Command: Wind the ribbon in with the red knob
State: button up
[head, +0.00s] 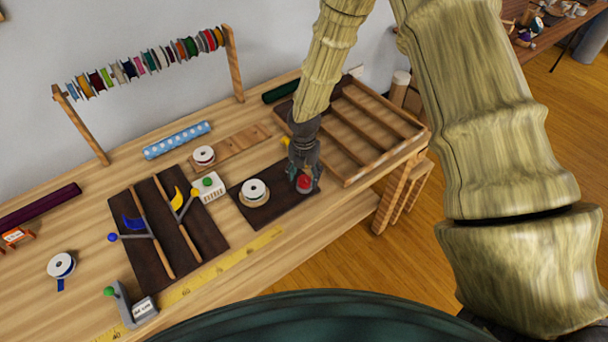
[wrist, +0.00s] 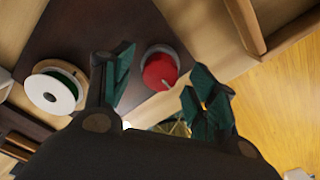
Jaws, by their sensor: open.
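The red knob (head: 304,183) sits at the right end of a dark board (head: 284,213) on the wooden table. In the wrist view the red knob (wrist: 160,70) is round, on a grey base, with a small pale mark on it. My gripper (head: 305,177) is above the knob, and in the wrist view its open fingers (wrist: 160,88) stand to either side of it. I cannot tell whether either finger touches it. A white spool (head: 253,190) on a wooden base stands left of the knob on the same board. It shows dark green ribbon inside in the wrist view (wrist: 55,92).
A divided wooden tray (head: 385,160) stands close to the right of the knob. A white box with a green button (head: 208,187) and a board with yellow and blue levers (head: 205,235) are to the left. A yellow measuring tape (head: 225,262) runs along the front edge.

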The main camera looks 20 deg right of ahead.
jog(key=shift+f, duration=0.55)
jog(key=c, duration=1)
jog(key=shift+m, duration=0.3)
